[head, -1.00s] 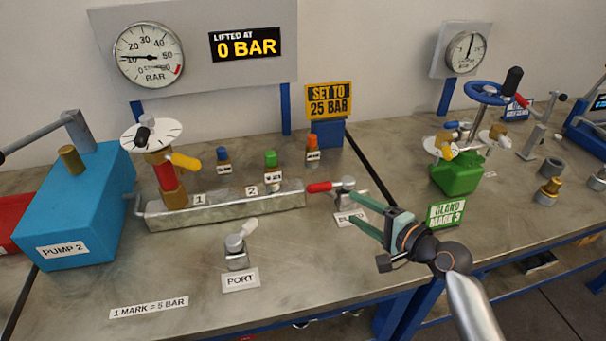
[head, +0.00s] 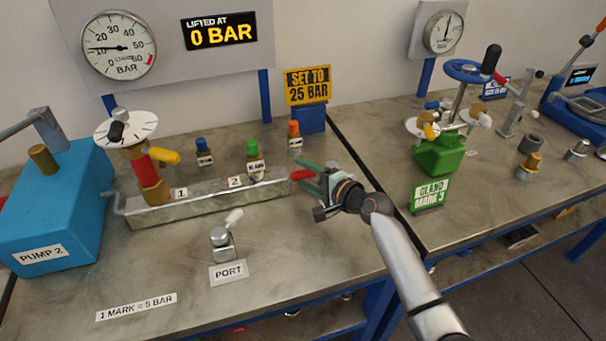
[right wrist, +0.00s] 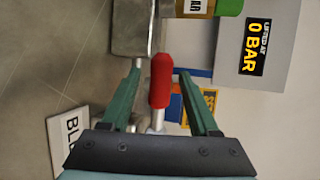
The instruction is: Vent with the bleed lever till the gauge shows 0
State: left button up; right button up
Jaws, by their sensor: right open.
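The bleed lever's red handle (head: 302,175) is at the right end of the metal manifold. My right gripper (head: 306,177) is open at it. In the right wrist view the red handle (right wrist: 161,80) stands between the two green fingers (right wrist: 160,92), with gaps on both sides. The BLEED label (right wrist: 70,135) is partly cut off there. The lever's body is mostly hidden by my gripper in the head view. The large round gauge (head: 118,47) at upper left has its needle pointing left, near the 10. My left gripper is not in view.
The manifold (head: 215,198) carries a red-bodied valve with a dial (head: 125,128) and coloured caps behind. The PORT lever (head: 223,240) stands in front. Blue PUMP 2 (head: 55,215) is at left, a green gland vessel (head: 440,152) at right.

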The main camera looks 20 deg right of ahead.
jog(key=shift+w+a, duration=0.2)
jog(key=shift+w, duration=0.15)
grip_shut()
dwell(0.4)
jog(key=shift+f, duration=0.1)
dwell(0.8)
